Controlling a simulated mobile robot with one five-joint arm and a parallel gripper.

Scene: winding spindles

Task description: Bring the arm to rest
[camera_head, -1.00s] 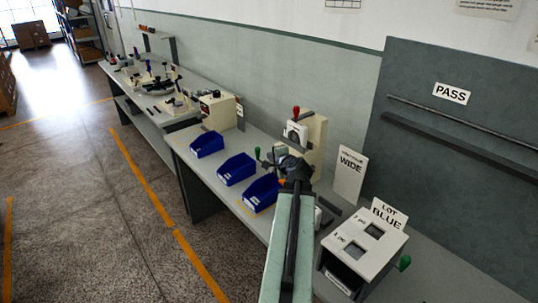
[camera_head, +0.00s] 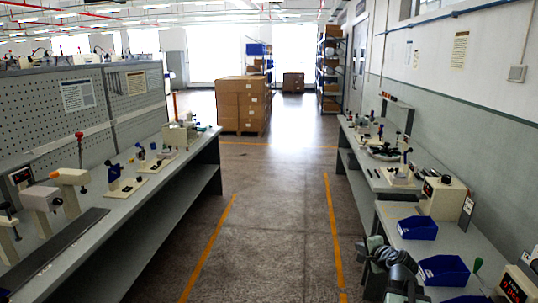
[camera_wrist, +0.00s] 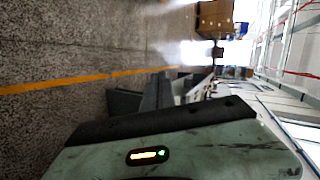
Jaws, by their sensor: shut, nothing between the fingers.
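My arm is folded low at the lower right of the head view, close to the right bench. My gripper (camera_head: 392,262) is a dark and grey shape there, partly cut off by the frame's bottom edge; it is shut and holds nothing. Its separate fingertips cannot be made out.
The right bench (camera_head: 397,208) carries blue bins (camera_head: 417,228) and a cream device (camera_head: 441,197) beside my arm. The left bench (camera_head: 128,206) holds several spindle fixtures. The aisle floor (camera_head: 275,225) between them is clear. Stacked cartons (camera_head: 243,106) stand at its far end.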

